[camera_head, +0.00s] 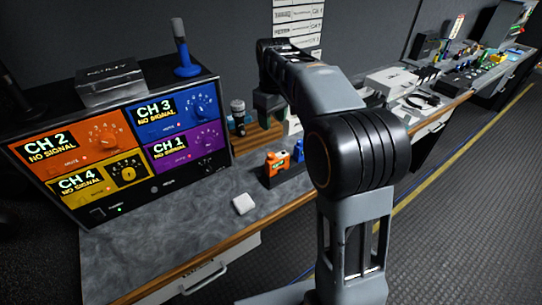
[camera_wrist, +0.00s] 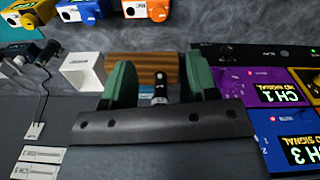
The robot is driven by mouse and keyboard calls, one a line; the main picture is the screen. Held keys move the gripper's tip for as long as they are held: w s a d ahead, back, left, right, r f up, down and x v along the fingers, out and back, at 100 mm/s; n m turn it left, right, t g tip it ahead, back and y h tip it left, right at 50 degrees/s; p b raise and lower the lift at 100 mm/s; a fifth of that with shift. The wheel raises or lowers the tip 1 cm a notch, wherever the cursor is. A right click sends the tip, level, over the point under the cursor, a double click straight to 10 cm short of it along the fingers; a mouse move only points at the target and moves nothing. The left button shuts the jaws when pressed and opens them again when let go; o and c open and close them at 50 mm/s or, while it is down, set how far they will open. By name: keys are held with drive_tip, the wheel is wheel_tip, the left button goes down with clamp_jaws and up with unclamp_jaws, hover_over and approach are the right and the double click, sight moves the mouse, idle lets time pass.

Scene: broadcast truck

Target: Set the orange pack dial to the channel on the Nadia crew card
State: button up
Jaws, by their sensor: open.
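The orange pack (camera_head: 277,163) stands on the grey counter in the head view, beside a blue pack (camera_head: 298,150). In the wrist view the orange pack (camera_wrist: 160,9) is cut off by the top edge, and I cannot make out its dial setting. Crew cards (camera_head: 298,14) hang on the back wall; their names are too small to read. Two of the cards (camera_wrist: 42,154) show at the lower left of the wrist view. My gripper (camera_wrist: 160,80) is open, its green fingers apart and clear of the orange pack. In the head view my arm partly hides the wall and counter.
A monitor panel (camera_head: 70,205) with orange, blue, yellow and purple sections reading NO SIGNAL stands left. A dark cylinder (camera_head: 238,112) stands near a wooden block. A small white item (camera_head: 243,204) lies on the counter. Counter front is mostly clear.

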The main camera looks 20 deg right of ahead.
sight(271, 154)
drive_tip(key=f, duration=0.4)
drive_tip(key=w+f, duration=0.1)
drive_tip(key=f, duration=0.9)
drive_tip(key=shift+w+f, duration=0.2)
drive_tip(key=shift+f, duration=0.05)
drive_tip(key=c, duration=0.9)
drive_tip(key=shift+c, duration=0.2)
